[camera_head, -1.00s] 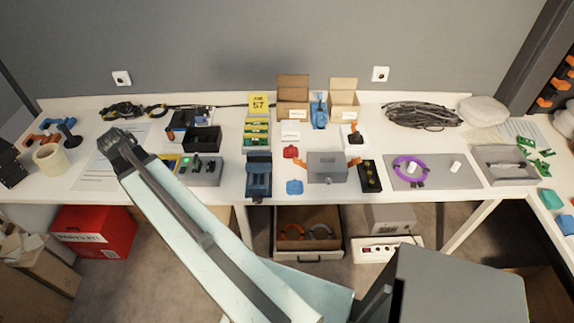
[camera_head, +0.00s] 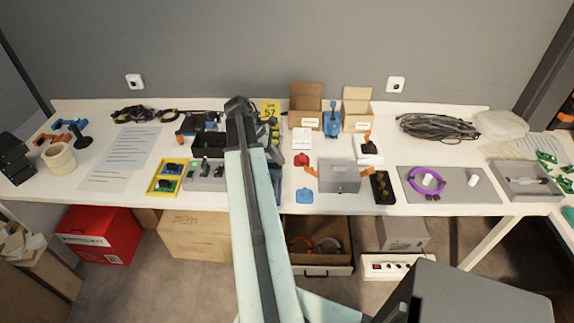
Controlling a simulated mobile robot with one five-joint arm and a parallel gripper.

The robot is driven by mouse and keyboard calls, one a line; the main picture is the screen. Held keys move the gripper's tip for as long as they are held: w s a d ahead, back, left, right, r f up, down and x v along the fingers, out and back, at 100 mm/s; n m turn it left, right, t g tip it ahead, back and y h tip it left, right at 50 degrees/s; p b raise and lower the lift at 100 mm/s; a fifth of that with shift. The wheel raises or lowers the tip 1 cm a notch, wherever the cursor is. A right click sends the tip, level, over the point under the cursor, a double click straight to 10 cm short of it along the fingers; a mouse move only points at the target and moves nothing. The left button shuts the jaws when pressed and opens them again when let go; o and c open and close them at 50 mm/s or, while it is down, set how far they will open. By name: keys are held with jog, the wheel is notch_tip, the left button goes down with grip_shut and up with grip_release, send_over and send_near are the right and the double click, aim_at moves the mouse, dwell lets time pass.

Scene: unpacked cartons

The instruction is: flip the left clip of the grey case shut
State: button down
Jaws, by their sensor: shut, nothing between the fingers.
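The grey case (camera_head: 340,178) stands lid down near the front edge of the white table, right of the middle. Its left clip (camera_head: 311,171) is orange and sticks out to the left of the case, swung away from the wall. Another orange clip (camera_head: 367,170) shows at its right side. My gripper (camera_head: 238,103) is shut and empty, well to the left of the case and farther back, apart from the clip. My arm covers part of the table behind and below the gripper. The fingertips are small and dark here.
A red piece (camera_head: 301,159) and a blue piece (camera_head: 304,195) lie just left of the case. A black block with round knobs (camera_head: 382,187) stands close at its right. Open cartons (camera_head: 306,105) and a blue joystick-like thing (camera_head: 332,119) stand behind.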

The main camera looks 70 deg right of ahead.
aim_at(312, 171)
jog(key=b+x, duration=0.6)
jog(key=x, duration=0.3)
jog(key=shift+w+a+f+b, duration=0.1)
jog(key=shift+w+a+b, duration=0.1)
jog(key=shift+b, duration=0.2)
jog(key=r+p, duration=0.1)
jog(key=s+r+p, duration=0.1)
jog(key=r+p, duration=0.1)
jog(key=shift+s+d, duration=0.2)
jog(key=shift+d, duration=0.1)
jog(key=shift+s+d+r+p, duration=0.25)
jog(key=shift+s+r+p, duration=0.15)
jog(key=shift+s+p, duration=0.1)
